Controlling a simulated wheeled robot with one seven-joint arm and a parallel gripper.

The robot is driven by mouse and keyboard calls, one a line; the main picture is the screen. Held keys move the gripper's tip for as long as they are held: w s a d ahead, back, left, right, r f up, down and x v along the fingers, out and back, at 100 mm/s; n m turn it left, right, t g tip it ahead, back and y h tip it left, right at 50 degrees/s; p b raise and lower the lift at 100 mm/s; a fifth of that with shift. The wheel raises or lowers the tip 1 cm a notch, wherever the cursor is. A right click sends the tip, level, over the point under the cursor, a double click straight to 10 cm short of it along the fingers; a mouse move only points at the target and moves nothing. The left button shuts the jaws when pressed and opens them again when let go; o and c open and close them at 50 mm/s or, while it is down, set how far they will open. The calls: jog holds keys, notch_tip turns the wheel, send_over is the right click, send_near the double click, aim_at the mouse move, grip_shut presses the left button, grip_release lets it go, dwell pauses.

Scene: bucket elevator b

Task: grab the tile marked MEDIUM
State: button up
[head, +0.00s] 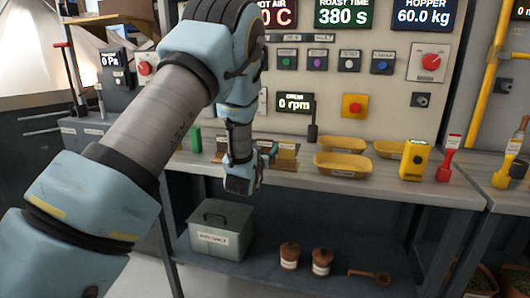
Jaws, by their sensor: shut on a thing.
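My gripper (242,184) hangs at the front edge of the worktop, in front of a row of small brown tiles or blocks with pale labels. One labelled tile (287,147) shows to the right of the gripper, and another labelled piece (222,142) shows to the left. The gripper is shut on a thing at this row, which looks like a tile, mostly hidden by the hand. The labels are too small to read, so I cannot tell which is marked MEDIUM.
Yellow trays (342,164), a yellow device (414,160) and a red-handled tool (447,158) stand right on the worktop. A green block (195,140) is at left. On the lower shelf are a grey lidded box (220,232), two brown jars (321,262) and a scoop (370,275).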

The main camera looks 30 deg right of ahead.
jog(key=shift+c, duration=0.8)
jog(key=shift+r, duration=0.15)
